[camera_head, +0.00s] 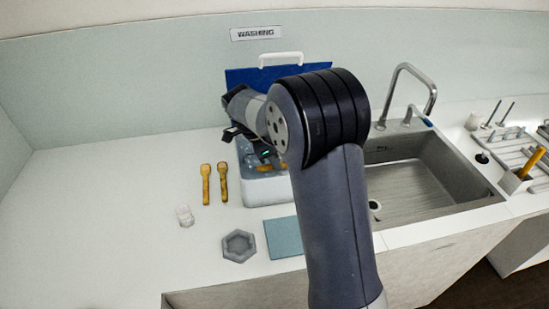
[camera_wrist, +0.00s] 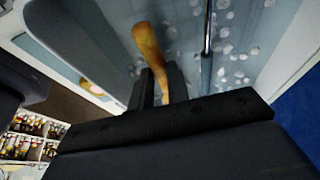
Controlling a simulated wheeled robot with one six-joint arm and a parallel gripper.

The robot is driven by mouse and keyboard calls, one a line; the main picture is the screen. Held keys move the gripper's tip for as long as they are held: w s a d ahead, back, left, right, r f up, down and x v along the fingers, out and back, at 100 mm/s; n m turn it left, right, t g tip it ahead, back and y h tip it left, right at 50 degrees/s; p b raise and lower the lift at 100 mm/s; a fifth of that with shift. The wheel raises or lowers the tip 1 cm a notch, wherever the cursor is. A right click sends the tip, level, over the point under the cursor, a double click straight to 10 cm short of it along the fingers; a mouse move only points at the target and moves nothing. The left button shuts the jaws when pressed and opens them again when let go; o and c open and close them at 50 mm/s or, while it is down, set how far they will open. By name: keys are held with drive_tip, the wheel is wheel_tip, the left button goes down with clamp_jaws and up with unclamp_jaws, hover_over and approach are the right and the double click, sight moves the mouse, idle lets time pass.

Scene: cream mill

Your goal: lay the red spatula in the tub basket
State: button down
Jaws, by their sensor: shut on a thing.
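My gripper (camera_wrist: 160,88) is shut on an orange-brown handle (camera_wrist: 148,45), which stands up between the fingers in the wrist view. The rest of the held thing is hidden, and I cannot tell that it is the red spatula; no clearly red tool shows. The white tub (camera_head: 268,191) stands left of the sink, and my gripper (camera_head: 266,160) is over it, partly hidden by my arm. In the wrist view, the tub's inside (camera_wrist: 232,65) is bluish with pale bubbles, and a grey rod (camera_wrist: 205,62) crosses it. I cannot make out a separate basket.
Two yellow-orange utensils (camera_head: 206,185) lie left of the tub. A small clear item (camera_head: 185,216), a grey hexagonal dish (camera_head: 239,246) and a light blue square (camera_head: 284,238) lie nearer. A blue board (camera_head: 245,76) stands behind. The sink (camera_head: 415,190) and a rack (camera_head: 510,150) are right. The left counter is clear.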

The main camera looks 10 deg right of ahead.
sight(272, 169)
drive_tip(key=shift+f+b, duration=1.8)
drive_tip(key=shift+f, duration=0.7)
drive_tip(key=shift+f, duration=0.1)
